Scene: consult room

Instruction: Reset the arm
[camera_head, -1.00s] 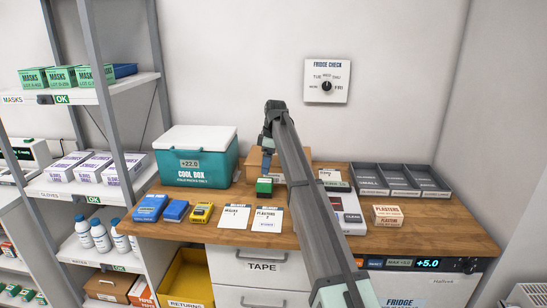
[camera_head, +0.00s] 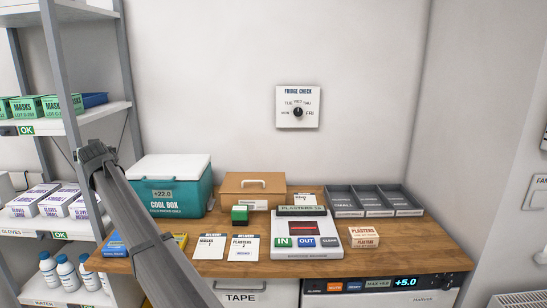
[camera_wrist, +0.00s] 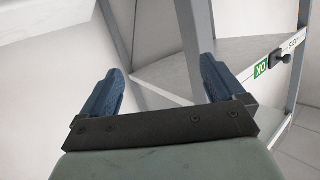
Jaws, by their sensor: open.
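My gripper (camera_wrist: 154,88) shows in the wrist view with its two blue fingers spread apart and nothing between them. It faces the white wall and a metal shelf unit. In the head view my arm rises from the bottom edge and leans up to the left, in front of the shelving and the left part of the counter. The gripper's fingers are hidden there behind the arm.
The wooden counter (camera_head: 270,262) holds a teal cool box (camera_head: 170,190), a wooden box (camera_head: 252,190), a white keypad device (camera_head: 308,232), a grey divided tray (camera_head: 375,213) and a plasters box (camera_head: 350,236). The shelf unit (camera_head: 62,70) stands left.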

